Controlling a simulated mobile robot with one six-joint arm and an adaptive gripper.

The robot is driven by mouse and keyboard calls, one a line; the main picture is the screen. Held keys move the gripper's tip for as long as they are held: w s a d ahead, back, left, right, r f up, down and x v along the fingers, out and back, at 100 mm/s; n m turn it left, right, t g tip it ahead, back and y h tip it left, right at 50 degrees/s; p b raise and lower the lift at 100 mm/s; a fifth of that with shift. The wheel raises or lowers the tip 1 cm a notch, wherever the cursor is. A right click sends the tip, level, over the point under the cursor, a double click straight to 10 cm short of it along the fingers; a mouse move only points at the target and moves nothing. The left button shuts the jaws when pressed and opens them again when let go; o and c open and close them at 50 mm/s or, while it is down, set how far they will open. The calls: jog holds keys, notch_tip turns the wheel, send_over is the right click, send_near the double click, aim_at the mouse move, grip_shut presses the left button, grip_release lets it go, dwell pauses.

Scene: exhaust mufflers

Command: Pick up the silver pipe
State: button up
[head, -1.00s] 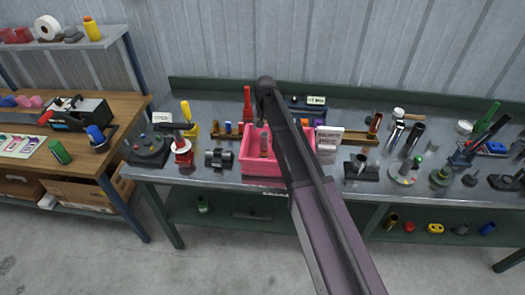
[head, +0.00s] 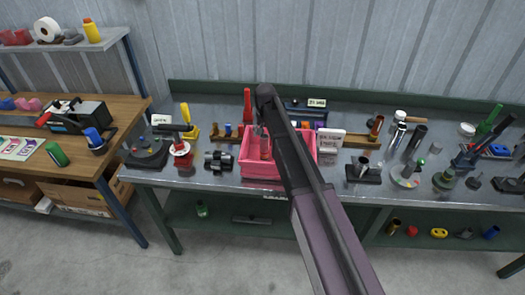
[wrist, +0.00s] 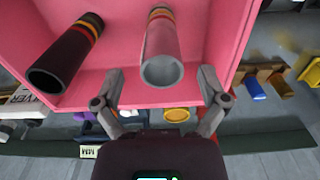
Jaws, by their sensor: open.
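The silver pipe (wrist: 161,45), with orange and red bands at its far end, is in the pink bin (wrist: 118,30). Its open round mouth faces my gripper. My gripper (wrist: 162,88) is open, with one finger on each side of the pipe's mouth.
A white sign card (head: 330,140) stands at the bin's right. A dark clamp-like part (head: 218,160) and a red-based stand (head: 181,155) are to its left. Several pipes and stands crowd the bench's right side.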

aim_at(265, 143)
jog(key=shift+a+f+b, duration=0.1)
jog(key=shift+f+b, duration=1.85)
jog(key=shift+f, duration=0.25)
jog(key=c, duration=1.2)
